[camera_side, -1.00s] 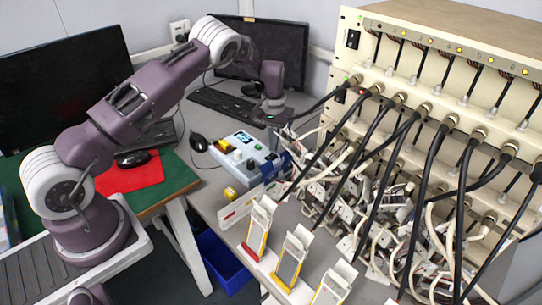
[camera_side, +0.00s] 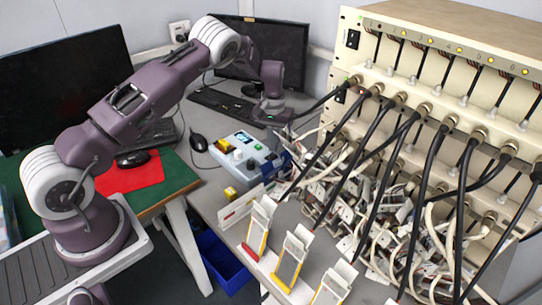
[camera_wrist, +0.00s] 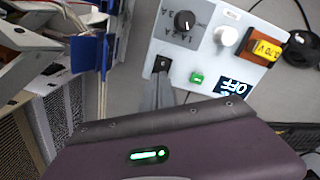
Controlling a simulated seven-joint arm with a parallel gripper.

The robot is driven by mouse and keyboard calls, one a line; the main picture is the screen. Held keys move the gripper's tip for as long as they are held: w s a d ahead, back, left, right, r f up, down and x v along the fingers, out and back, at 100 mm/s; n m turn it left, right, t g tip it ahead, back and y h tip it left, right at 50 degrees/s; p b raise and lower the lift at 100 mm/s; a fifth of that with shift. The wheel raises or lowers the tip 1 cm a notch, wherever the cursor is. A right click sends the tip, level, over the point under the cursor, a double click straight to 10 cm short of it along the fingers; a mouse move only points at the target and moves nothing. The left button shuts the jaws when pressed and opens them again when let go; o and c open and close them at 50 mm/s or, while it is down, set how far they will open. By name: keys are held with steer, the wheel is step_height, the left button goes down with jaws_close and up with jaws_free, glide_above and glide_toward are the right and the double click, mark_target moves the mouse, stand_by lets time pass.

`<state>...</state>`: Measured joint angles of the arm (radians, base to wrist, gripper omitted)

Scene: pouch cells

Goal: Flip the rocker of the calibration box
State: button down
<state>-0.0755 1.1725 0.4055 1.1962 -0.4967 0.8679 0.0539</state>
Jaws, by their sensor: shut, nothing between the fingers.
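The black rocker (camera_wrist: 162,64) sits near the panel's left edge. My gripper (camera_wrist: 164,84) is shut and empty, its grey fingertips right by the rocker. I cannot tell whether they touch. In the side view the fingertips are not clear.
A blue bracket (camera_wrist: 88,52) stands left of my fingers, near tangled cables and clips. An orange block (camera_wrist: 265,48) marked 0.70 V is at the panel's right.

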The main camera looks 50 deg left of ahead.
mark_target(273, 154)
steer(key=shift+f, duration=0.9)
stand_by(0.4)
steer(key=shift+r, duration=3.5)
